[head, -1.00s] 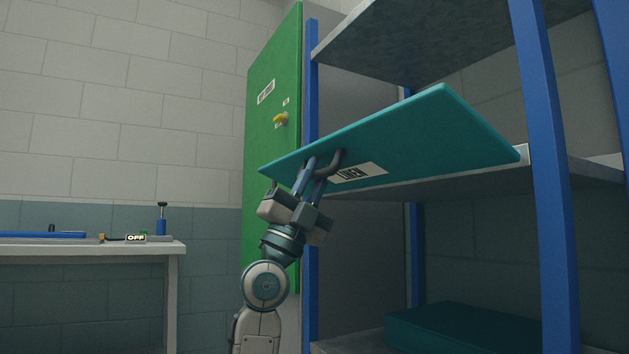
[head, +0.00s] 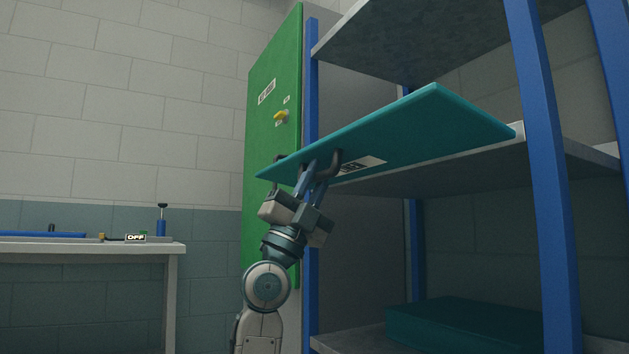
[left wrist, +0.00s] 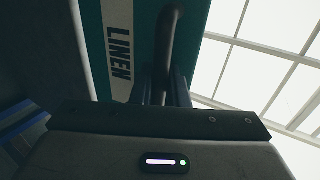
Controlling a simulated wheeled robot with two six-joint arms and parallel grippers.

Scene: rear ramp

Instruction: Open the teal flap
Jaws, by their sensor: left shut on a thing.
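The teal flap (head: 420,125) is swung up and out from the shelf unit, nearly level with a slight tilt. It carries a dark handle and a white label, which reads LINEN in the left wrist view (left wrist: 118,52). My left gripper (head: 312,170) reaches up from below and is shut on the dark handle (head: 336,162) near the flap's left end. In the left wrist view the handle (left wrist: 170,40) runs down between the fingers; the grip itself is partly hidden. My right gripper is not in view.
Blue posts (head: 541,170) and grey shelves (head: 470,165) frame the unit. A tall green panel (head: 268,140) with a yellow knob stands just behind my left arm. A teal box (head: 465,325) lies on the lower shelf. A bench (head: 90,248) stands at left.

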